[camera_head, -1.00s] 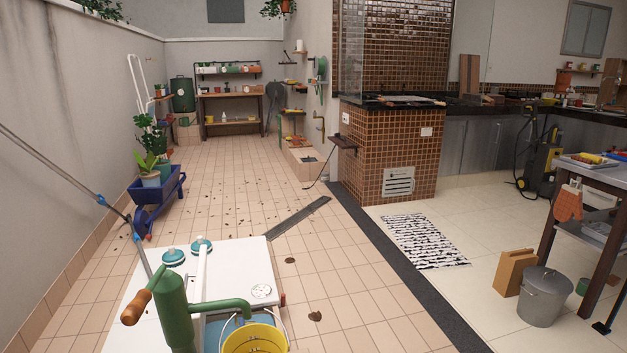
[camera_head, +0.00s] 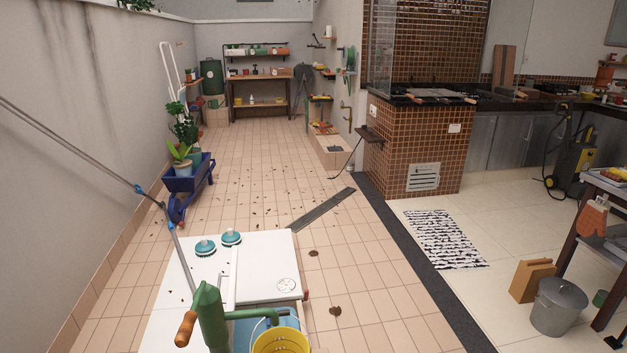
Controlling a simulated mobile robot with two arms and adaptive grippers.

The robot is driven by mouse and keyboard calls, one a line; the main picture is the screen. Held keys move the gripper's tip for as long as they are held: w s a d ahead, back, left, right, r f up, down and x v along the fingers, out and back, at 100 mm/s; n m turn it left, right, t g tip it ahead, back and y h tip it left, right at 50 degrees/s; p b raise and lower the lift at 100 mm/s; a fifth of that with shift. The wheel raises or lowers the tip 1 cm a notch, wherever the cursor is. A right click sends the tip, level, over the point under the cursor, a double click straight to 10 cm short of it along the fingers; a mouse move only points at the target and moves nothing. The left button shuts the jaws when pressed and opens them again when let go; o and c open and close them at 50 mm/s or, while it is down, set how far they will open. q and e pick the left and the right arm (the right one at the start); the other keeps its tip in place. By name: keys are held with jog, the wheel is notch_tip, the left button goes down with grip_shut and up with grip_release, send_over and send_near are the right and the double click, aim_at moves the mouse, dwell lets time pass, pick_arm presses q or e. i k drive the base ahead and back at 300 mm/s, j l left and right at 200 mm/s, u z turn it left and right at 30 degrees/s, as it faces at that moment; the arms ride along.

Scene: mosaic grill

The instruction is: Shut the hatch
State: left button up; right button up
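Neither of my grippers is in view. I cannot tell for certain which thing is the hatch. A white slatted panel (camera_head: 422,177) is set low in the front of the brown mosaic-tiled grill block (camera_head: 413,139). It looks flush with the tiles, but it is too small to tell whether it is fully shut. In the foreground a white flat top (camera_head: 262,262) carries two teal round brushes and a round dial. Its front part is partly hidden by a green pump-like body (camera_head: 210,318) with a wooden handle and by a yellow bucket (camera_head: 282,341).
A blue wheelbarrow (camera_head: 187,186) with potted plants stands by the left wall. A striped mat (camera_head: 444,238) lies right of a dark floor strip. A metal bin (camera_head: 558,307) and a table (camera_head: 606,185) stand at the right.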

aim_at(230, 303)
jog(key=i+u, duration=0.1)
jog(key=u, duration=0.75)
jog(key=l, duration=0.1)
